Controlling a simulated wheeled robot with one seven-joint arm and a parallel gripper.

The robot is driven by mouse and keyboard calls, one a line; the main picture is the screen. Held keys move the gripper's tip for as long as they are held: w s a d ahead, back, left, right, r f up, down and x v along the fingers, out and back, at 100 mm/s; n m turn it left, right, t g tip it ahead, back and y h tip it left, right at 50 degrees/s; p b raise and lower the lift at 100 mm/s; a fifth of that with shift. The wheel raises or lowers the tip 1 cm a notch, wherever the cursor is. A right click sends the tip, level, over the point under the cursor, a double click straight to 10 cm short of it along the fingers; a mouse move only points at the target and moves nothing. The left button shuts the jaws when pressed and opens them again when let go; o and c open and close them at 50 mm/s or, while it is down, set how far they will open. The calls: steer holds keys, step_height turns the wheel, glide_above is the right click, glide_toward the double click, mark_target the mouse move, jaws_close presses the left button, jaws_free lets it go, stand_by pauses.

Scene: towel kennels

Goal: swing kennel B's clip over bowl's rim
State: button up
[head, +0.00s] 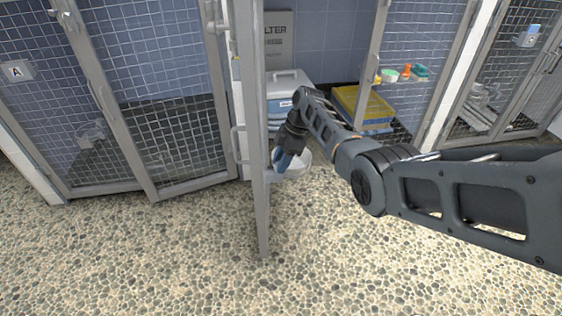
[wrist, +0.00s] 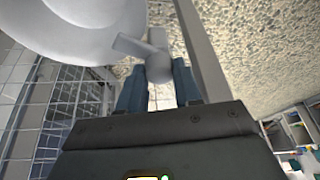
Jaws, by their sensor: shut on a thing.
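A pale round bowl (head: 297,165) is low beside the open, edge-on kennel door (head: 252,100), partly hidden by my gripper and the door frame. It fills the upper left of the wrist view (wrist: 85,25). My gripper (head: 284,160) is at the bowl's left side, its blue fingers pointing down. In the wrist view its fingers are shut on a small grey clip (wrist: 140,47). The clip's flat arm points left and overlaps the bowl's edge in the picture. I cannot tell whether it touches or hooks the rim.
Kennel A's mesh door (head: 165,120), with a white A sign (head: 16,71), stands at left. Behind my arm are a grey-lidded container (head: 288,80) and a yellow crate (head: 362,105). Another mesh door (head: 510,70) is at right. The pebbled floor in front is clear.

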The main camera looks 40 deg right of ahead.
steer(key=o, duration=1)
steer(key=shift+o, duration=0.2)
steer(key=p+v, duration=0.3)
steer(key=v, duration=0.4)
steer(key=shift+d+r, duration=0.15)
steer(key=shift+r, duration=0.2)
steer(key=shift+s, duration=0.1)
